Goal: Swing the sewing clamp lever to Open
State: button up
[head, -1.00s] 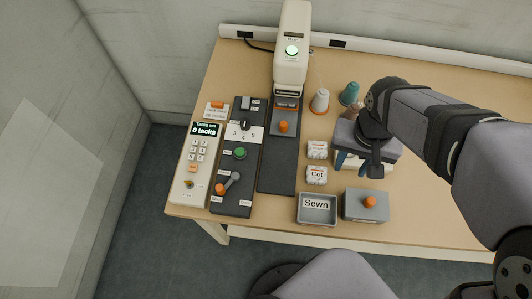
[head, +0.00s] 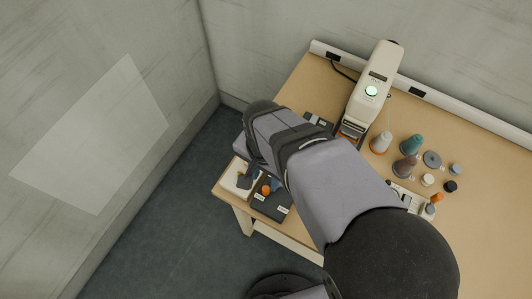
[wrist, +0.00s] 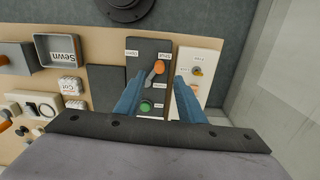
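The clamp lever is a short grey arm with an orange knob (wrist: 158,67) on a dark control panel. In the wrist view the knob lies close to the "Shut" label (wrist: 160,55); the "Open" label (wrist: 131,53) is to its left. My gripper (wrist: 158,84) is open and empty, with its two blue fingers apart on either side of the lever in the picture. Their height above the panel is unclear. In the head view the orange knob (head: 266,190) shows beside my gripper, and my arm hides much of the panel.
A green button (wrist: 146,105) sits on the same panel. The "Sewn" tray (wrist: 57,49) and wrapped rolls (wrist: 70,86) lie to the left. The sewing machine (head: 372,90) and thread cones (head: 381,142) stand further back.

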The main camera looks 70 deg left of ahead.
aim_at(266, 189)
jog(key=shift+f+p, duration=1)
jog(key=shift+f, duration=2.45)
grip_shut()
